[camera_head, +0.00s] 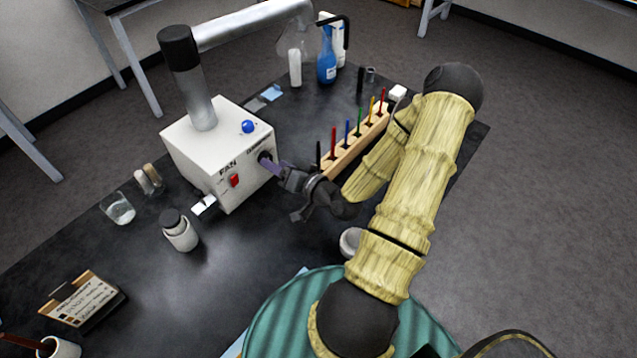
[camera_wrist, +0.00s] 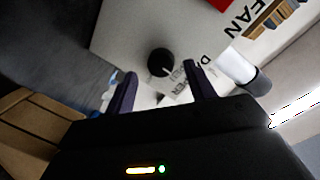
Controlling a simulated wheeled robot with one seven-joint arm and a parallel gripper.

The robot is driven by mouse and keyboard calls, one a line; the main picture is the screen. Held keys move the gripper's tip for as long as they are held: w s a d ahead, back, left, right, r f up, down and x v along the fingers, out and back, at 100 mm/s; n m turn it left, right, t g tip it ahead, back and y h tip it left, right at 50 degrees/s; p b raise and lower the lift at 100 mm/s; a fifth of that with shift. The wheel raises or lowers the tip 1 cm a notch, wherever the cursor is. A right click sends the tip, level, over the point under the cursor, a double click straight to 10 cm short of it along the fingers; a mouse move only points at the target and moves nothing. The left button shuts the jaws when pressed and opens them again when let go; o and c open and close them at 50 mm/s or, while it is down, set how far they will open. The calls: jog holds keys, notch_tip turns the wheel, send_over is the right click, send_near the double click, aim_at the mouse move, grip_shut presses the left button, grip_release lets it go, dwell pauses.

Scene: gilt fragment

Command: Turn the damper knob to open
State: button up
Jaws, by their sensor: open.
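The white fan box (camera_head: 205,150) stands on the black bench, with a red switch (camera_head: 234,181) under the word FAN. The dark round damper knob (camera_head: 264,157) is on the box's right face, partly behind my gripper in the head view. In the wrist view the knob (camera_wrist: 160,62) shows whole, black with a pale mark line, beside the partly hidden DAMPER lettering. My gripper (camera_head: 276,167) is in front of that face. In the wrist view my gripper (camera_wrist: 160,84) is open, its two purple fingers spread on either side below the knob; I cannot tell whether they touch it.
A wooden rack (camera_head: 352,143) with several coloured sticks stands right of the box. A white jar (camera_head: 180,232), a glass beaker (camera_head: 118,208) and a label stand (camera_head: 80,300) are on the left and front. A blue bottle (camera_head: 327,62) is at the back. The duct rises from the box top.

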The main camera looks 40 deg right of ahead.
jog(key=p+v, duration=0.9)
jog(key=v, duration=0.6)
jog(key=shift+s, duration=0.15)
